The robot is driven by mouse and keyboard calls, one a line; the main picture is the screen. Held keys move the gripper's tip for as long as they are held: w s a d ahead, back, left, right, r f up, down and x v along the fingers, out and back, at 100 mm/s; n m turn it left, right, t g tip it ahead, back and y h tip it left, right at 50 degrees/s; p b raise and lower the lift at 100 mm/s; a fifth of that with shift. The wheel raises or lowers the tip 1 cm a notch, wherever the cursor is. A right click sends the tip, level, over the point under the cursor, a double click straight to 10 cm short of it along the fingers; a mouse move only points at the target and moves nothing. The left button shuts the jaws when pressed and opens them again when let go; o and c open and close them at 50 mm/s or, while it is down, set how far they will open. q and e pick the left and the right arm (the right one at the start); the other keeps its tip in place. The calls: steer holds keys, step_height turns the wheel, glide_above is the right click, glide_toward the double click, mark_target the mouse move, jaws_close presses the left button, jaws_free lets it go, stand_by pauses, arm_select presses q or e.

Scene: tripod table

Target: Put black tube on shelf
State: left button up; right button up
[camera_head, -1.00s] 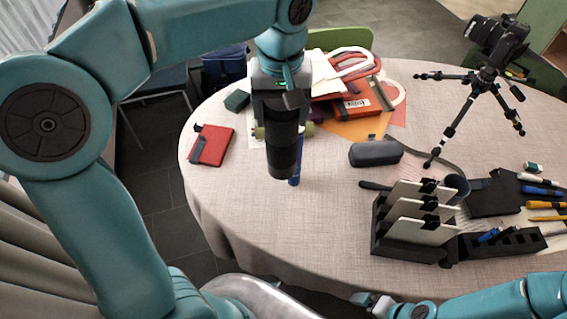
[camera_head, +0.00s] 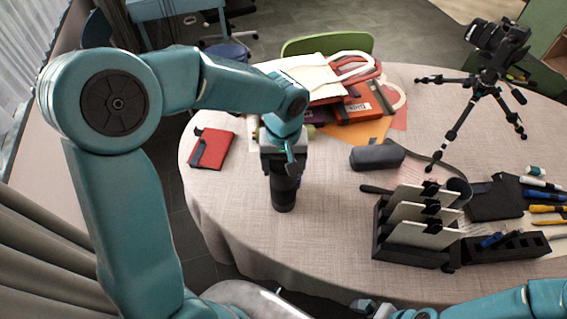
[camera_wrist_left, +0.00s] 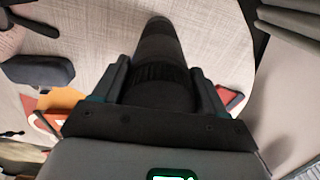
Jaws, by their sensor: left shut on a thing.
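The black tube (camera_head: 284,192) is a dark ribbed cylinder, upright over the left part of the round table. My left gripper (camera_head: 283,166) is shut on its upper part. In the left wrist view the tube (camera_wrist_left: 159,45) lies between the two fingers of the left gripper (camera_wrist_left: 160,88). I cannot tell whether its lower end touches the cloth. My right gripper (camera_head: 366,305) is at the bottom edge, and its jaws are too small to read. No shelf is clearly identifiable; a green cabinet (camera_head: 546,35) is partly in view at the top right.
The table (camera_head: 325,235) has free cloth around the tube. A red notebook (camera_head: 211,149) lies left, and a dark case (camera_head: 377,157) lies right. A black rack (camera_head: 405,254) with white plates stands front right. A camera tripod (camera_head: 462,115) stands behind it.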

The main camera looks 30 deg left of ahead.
arm_select(q)
steer(key=shift+s, duration=0.15)
steer(key=o, duration=1.3)
steer(key=shift+f, duration=0.1)
steer(key=o, duration=0.4)
